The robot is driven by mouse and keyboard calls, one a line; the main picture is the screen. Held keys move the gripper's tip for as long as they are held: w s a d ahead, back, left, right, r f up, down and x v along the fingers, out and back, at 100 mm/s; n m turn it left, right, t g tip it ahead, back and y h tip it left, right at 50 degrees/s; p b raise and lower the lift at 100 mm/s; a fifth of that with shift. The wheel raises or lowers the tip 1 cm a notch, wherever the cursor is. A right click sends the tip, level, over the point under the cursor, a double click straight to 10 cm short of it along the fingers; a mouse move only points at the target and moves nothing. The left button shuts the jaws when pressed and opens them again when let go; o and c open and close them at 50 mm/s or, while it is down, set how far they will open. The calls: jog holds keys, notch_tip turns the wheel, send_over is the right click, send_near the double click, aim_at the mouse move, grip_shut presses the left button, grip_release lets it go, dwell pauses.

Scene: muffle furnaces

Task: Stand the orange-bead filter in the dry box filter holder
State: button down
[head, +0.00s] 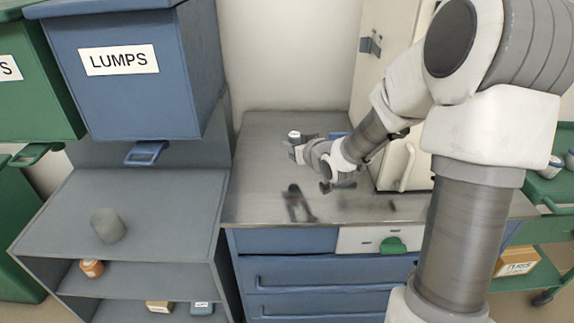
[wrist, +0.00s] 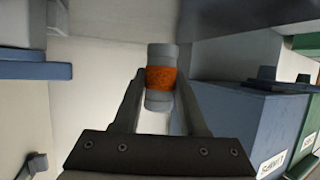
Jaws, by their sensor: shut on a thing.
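The orange-bead filter (wrist: 161,77) is a short grey cylinder with an orange bead band around its middle. In the wrist view it sits between the two fingers of my gripper, which is shut on it. In the head view my gripper (head: 294,144) is above the metal bench top (head: 262,180), and only a small pale end of the filter (head: 294,134) shows. A pale cabinet (head: 396,158) with a handle stands on the bench behind my arm, and may be the dry box. I cannot make out the filter holder; my arm covers part of that area.
Blue drawers (head: 310,270) are under the bench. A green cart (head: 545,225) stands at right. The bench's left part is clear.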

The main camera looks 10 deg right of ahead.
jog(key=shift+w+a+f, duration=0.75)
jog(key=shift+a, duration=0.1)
jog(key=shift+f+b, duration=0.9)
jog(key=shift+f, duration=0.95)
jog(key=shift+f, duration=0.2)
jog(key=shift+c, duration=2.3)
grip_release()
